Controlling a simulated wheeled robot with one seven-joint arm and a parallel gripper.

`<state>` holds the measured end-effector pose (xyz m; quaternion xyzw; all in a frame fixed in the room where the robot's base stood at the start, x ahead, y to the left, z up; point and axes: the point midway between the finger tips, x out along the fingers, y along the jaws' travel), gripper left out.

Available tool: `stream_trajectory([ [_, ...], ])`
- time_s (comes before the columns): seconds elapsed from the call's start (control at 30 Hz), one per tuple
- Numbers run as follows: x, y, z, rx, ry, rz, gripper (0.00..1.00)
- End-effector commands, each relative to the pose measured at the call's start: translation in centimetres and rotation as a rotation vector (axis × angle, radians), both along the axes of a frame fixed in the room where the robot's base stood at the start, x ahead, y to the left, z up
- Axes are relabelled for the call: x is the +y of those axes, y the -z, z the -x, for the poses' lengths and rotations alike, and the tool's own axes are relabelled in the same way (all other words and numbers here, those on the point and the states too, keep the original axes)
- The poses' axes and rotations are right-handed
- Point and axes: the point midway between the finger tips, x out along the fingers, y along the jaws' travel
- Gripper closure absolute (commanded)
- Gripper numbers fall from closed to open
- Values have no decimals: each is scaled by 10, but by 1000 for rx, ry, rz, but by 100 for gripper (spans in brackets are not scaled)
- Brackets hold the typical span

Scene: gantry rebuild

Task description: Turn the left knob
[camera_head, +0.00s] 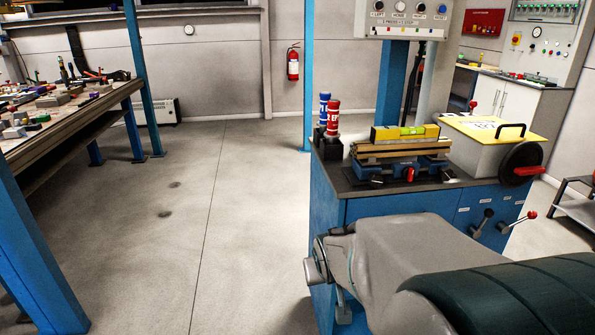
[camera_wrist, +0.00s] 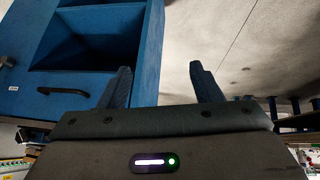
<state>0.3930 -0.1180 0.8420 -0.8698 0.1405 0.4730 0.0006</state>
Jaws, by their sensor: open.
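A pale control panel (camera_head: 402,22) hangs at the top of the head view, cut off by the frame edge. It carries a row of knobs or buttons; the leftmost is a dark one (camera_head: 378,6) with a label under it. Which control the task calls the left knob I cannot tell for sure. My gripper (camera_wrist: 160,68) shows in the wrist view with its two dark fingers wide apart and nothing between them. It points past a blue cabinet (camera_wrist: 149,45) with an open recess and a black handle (camera_wrist: 64,91). No knob shows in the wrist view.
A blue workbench (camera_head: 385,207) holds a clamped part with a yellow level (camera_head: 404,133), two bottles and a yellow-topped box (camera_head: 496,129). Two levers (camera_head: 483,222) and a black handwheel (camera_head: 520,168) stick out at right. Blue posts stand at left; open floor lies between.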

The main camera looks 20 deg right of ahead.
Motion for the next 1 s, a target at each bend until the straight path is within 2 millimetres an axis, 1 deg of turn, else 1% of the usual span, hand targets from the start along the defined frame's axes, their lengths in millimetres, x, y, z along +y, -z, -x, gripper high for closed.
stream_trajectory([
  [0.03,-20,-2,-8,-54,25,20,41],
  [0.2,-72,-13,-33,-265,59,76,41],
  [0.3,-99,-22,-41,-392,68,95,41],
  [0.37,-114,-28,-44,-471,70,100,41],
  [0.4,-123,-33,-44,-524,72,101,41],
  [0.5,-143,-46,-42,-658,71,99,41],
  [0.6,-158,-59,-36,-782,69,92,41],
  [0.7,-167,-70,-29,-882,64,82,41],
  [0.87,-174,-82,-20,-979,58,72,41],
  [1.0,-177,-85,-24,-1005,55,71,41],
])
